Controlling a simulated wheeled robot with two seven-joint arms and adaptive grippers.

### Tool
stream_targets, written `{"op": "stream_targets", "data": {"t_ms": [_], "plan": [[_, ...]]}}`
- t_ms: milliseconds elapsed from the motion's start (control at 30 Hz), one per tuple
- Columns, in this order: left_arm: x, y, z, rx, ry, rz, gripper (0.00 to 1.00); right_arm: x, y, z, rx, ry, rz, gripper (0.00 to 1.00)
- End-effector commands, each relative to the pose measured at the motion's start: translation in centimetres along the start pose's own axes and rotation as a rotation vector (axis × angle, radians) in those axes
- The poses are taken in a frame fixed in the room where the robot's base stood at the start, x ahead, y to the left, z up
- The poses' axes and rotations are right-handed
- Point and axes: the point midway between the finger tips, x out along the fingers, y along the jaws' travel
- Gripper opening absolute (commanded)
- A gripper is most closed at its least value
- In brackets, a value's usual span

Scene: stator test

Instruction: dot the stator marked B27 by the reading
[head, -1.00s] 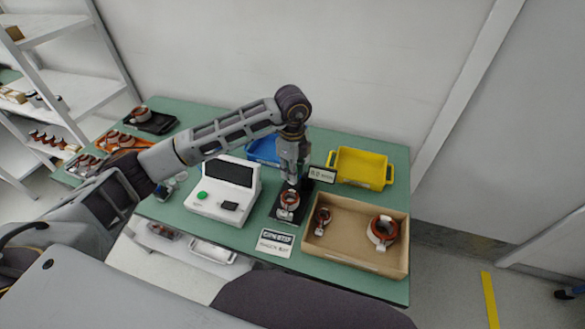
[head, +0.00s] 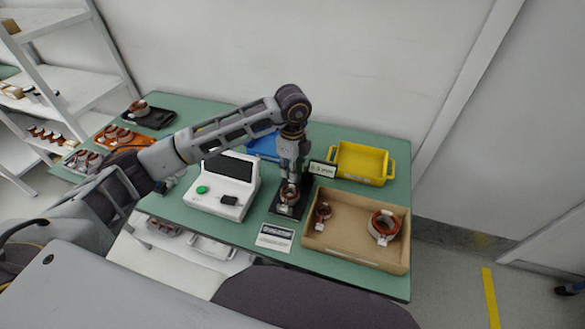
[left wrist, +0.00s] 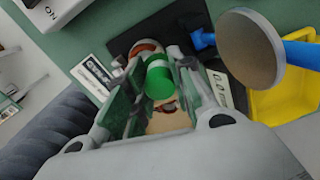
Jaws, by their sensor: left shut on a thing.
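My left gripper (head: 291,178) points down over a copper-red stator (head: 287,196) on a black stand (head: 277,207). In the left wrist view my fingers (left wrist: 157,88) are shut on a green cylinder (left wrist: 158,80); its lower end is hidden. The stator shows beyond it (left wrist: 147,46). Whether the cylinder touches the stator cannot be told. A small display (head: 322,169) beside the stand gives a reading in mm, with blurred digits. A white machine (head: 222,200) with a dark screen and green button stands to the left. I cannot read B27 on any tag. My right gripper is out of view.
A cardboard box (head: 350,253) holds two stators (head: 384,227) at the right. A yellow bin (head: 361,163) and a blue bin (head: 263,147) stand behind. A printed card (head: 275,237) lies in front. An orange tray (head: 124,138) and a black tray (head: 155,120) are far left.

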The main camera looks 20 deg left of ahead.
Motion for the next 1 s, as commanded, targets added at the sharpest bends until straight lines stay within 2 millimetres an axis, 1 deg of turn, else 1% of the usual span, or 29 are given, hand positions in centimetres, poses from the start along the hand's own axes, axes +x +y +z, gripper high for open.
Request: {"op": "stream_targets", "data": {"t_ms": [1000], "plan": [[0.51,0.00,0.01,0.000,0.000,0.000,0.02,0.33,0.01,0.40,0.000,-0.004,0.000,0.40]]}}
